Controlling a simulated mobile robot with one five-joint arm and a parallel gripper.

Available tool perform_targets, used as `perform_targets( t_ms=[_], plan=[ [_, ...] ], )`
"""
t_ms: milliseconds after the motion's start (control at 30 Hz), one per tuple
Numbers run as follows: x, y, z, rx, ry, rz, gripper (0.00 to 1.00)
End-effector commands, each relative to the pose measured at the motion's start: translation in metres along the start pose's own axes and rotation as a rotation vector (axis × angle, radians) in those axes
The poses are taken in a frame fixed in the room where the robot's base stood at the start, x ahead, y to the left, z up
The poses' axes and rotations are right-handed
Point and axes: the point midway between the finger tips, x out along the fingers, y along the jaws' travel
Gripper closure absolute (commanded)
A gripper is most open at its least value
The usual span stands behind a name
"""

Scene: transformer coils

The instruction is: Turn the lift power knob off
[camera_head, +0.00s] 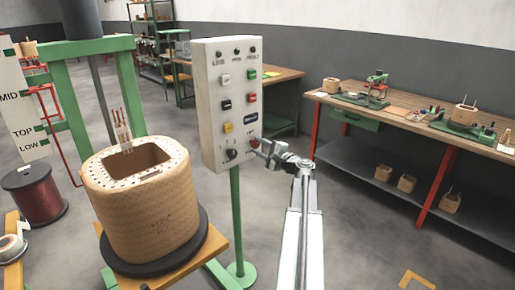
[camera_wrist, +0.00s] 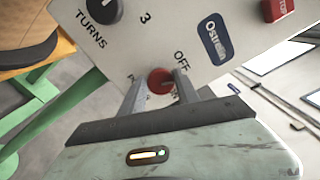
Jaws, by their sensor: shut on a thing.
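The lift power knob (camera_wrist: 160,81) is a small red knob low on the white control panel (camera_head: 221,62), with the word OFF printed beside it in the wrist view. In the head view the red knob (camera_head: 254,143) shows at the panel's lower right. My gripper (camera_wrist: 160,84) is shut on the knob, one finger on each side of it. In the head view my gripper (camera_head: 262,148) reaches the panel's lower right edge. The other printed position beside the knob is hidden behind the fingers, and the knob's pointing direction cannot be told.
A black turns knob (camera_wrist: 103,9) sits on the same panel. The panel stands on a green post (camera_head: 237,215). A large tan coil (camera_head: 145,215) is at left on a wooden stand. A workbench (camera_head: 425,122) runs along the right. The floor between is clear.

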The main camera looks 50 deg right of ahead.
Motion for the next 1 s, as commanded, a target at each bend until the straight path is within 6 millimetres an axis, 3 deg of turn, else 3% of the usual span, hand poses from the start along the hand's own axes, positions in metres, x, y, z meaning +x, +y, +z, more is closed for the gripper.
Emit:
perform_targets(
  t_ms=[500, 1000],
  plan=[
    [0.0005, -0.0005, -0.0016, -0.318, 0.004, -0.004, 1.0],
    [0.0, -0.0009, -0.0025, -0.373, 0.006, -0.005, 1.0]
  ],
)
